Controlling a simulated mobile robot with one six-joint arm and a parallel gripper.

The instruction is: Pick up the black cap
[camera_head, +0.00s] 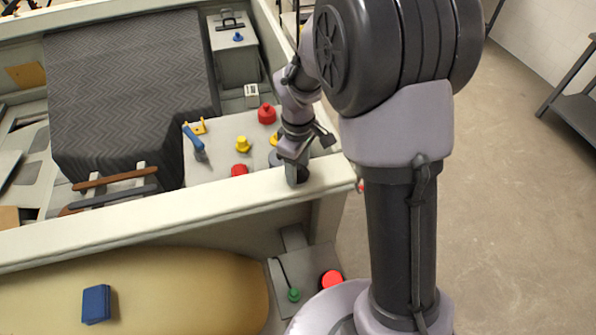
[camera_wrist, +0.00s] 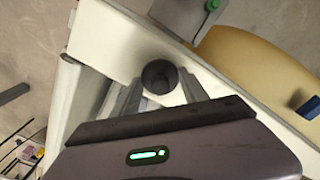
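The black cap (camera_wrist: 160,76) is a dark round piece with a hollow-looking top. In the wrist view it lies between the tips of my two fingers, with pale wall top around it. In the head view my gripper (camera_head: 293,170) points down at the top of the cream wall (camera_head: 200,198), and a dark edge of the cap (camera_head: 303,176) shows beside the fingers. The fingertips in the wrist view are close to both sides of the cap; whether they touch it I cannot tell. Whether the cap rests on the wall top is also unclear.
Behind the wall, a pale surface holds a red knob (camera_head: 267,113), a yellow knob (camera_head: 243,144) and a blue-handled tool (camera_head: 196,142). In front are a tan surface with a blue block (camera_head: 96,304), and a green knob (camera_head: 294,295). Open floor lies to the right.

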